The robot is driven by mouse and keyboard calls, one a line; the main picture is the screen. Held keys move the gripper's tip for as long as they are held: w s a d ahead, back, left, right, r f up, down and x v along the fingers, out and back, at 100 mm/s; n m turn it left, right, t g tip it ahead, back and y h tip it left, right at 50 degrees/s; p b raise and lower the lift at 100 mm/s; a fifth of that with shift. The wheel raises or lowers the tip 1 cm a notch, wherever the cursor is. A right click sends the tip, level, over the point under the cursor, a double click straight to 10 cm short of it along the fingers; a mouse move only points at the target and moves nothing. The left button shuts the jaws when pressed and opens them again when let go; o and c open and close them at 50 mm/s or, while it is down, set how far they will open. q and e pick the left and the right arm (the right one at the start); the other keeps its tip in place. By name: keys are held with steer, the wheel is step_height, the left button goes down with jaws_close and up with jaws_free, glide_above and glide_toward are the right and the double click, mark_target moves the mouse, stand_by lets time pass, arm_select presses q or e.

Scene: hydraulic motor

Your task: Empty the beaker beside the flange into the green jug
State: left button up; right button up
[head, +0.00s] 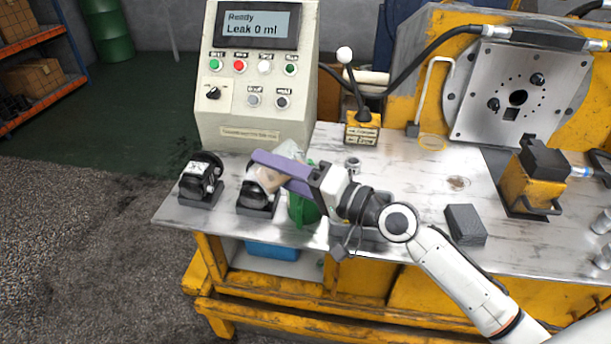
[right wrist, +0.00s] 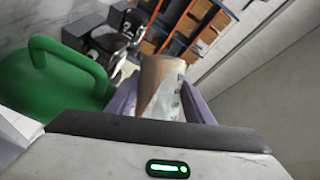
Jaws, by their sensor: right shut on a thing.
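My right gripper (head: 284,174) has purple fingers and is shut on the clear beaker (head: 268,180), which holds some brown liquid. The beaker is above the left part of the bench and looks tilted. In the right wrist view the beaker (right wrist: 160,85) sits between the fingers, with brown on one side. The green jug (head: 303,212) stands on the bench just below the gripper, partly hidden by it. Its handle and body show at the left of the right wrist view (right wrist: 55,80). The flange (head: 530,100) is a metal plate at the back right. My left gripper is out of view.
A control box (head: 255,85) reads "Ready, Leak 0 ml". Two black clamp-like parts stand at the bench's left end, one (head: 202,180) at the corner. A yellow ring (head: 432,142) marks the bench near the flange. A grey block (head: 465,225) lies near the front edge.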

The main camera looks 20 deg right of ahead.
steer(key=shift+m+b, duration=0.4)
steer(key=shift+b, duration=0.15)
stand_by(0.4)
steer(key=shift+b, duration=0.35)
steer(key=shift+d+f+m+t+b, duration=0.1)
steer(key=shift+m+t+b, duration=0.25)
steer(key=shift+m, duration=0.15)
steer(key=shift+d+m+t+b, duration=0.15)
steer(key=shift+m+t+b, duration=0.1)
steer(key=shift+m+b, duration=0.45)
steer(key=shift+d+m+y+b, duration=0.15)
steer(key=shift+m+y+b, duration=0.15)
steer(key=shift+m+b, duration=0.25)
stand_by(0.6)
steer(key=shift+w+d+r+m+t, duration=0.1)
steer(key=shift+d+r+m+t, duration=0.1)
steer(key=shift+m+t, duration=0.25)
stand_by(0.3)
steer(key=shift+r+m+b, duration=0.15)
steer(key=shift+m+b, duration=0.15)
steer(key=shift+b, duration=0.05)
stand_by(1.0)
